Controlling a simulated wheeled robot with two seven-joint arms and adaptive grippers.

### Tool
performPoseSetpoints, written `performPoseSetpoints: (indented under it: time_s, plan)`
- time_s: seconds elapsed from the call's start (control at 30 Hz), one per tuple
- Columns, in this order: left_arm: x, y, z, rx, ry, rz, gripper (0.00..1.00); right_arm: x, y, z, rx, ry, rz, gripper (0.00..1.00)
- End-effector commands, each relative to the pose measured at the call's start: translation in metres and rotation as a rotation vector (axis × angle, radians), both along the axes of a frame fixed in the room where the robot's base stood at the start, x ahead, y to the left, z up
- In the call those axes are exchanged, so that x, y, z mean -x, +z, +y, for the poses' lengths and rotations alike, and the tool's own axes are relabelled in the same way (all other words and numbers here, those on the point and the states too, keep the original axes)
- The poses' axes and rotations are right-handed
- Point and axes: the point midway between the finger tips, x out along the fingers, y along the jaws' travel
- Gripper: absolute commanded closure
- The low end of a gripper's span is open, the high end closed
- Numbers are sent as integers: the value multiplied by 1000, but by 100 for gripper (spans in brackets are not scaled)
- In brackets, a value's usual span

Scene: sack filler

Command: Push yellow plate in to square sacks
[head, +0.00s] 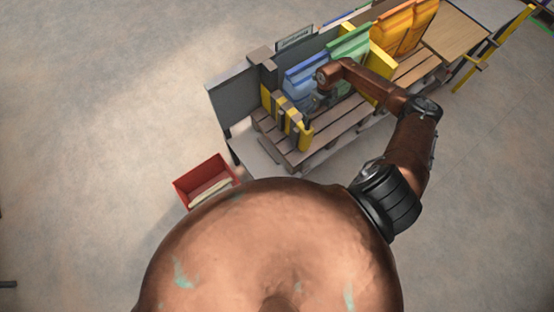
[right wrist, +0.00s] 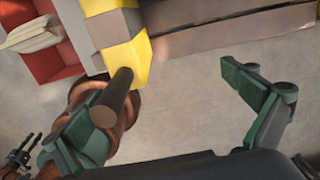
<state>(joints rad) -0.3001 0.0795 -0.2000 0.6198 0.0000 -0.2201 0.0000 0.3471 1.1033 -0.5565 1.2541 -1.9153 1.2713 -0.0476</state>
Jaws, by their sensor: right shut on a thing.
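The yellow plate (head: 305,136) stands at the left end of the slatted bench of the sack filler. In the right wrist view its yellow edge (right wrist: 130,60) shows with a brown round handle (right wrist: 118,96) sticking out toward the camera. My right gripper (right wrist: 165,100) is at this handle; the handle lies by its left finger, and the right finger stands well apart. In the head view my right gripper (head: 320,100) is partly hidden by its arm, in front of the blue sack (head: 305,76). A green sack (head: 350,45) and orange sacks (head: 405,28) stand farther right.
Another yellow panel (head: 381,62) stands between the green and orange sacks. A red bin (head: 207,180) with pale contents sits on the floor at the left.

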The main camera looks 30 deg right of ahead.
Motion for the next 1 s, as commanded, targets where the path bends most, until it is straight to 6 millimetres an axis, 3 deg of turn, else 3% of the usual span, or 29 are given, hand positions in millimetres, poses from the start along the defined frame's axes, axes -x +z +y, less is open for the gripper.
performPoseSetpoints:
  time_s: [0.03,0.17,1.0]
  plan:
    - [0,1,0,0,0,0,64,-3,7,-18,27,-13,-10,10]
    - [0,2,0,0,0,0,64,-3,9,-17,27,-15,-11,10]
    - [-2,20,0,0,0,-3,64,-1,6,39,16,-5,-7,10]
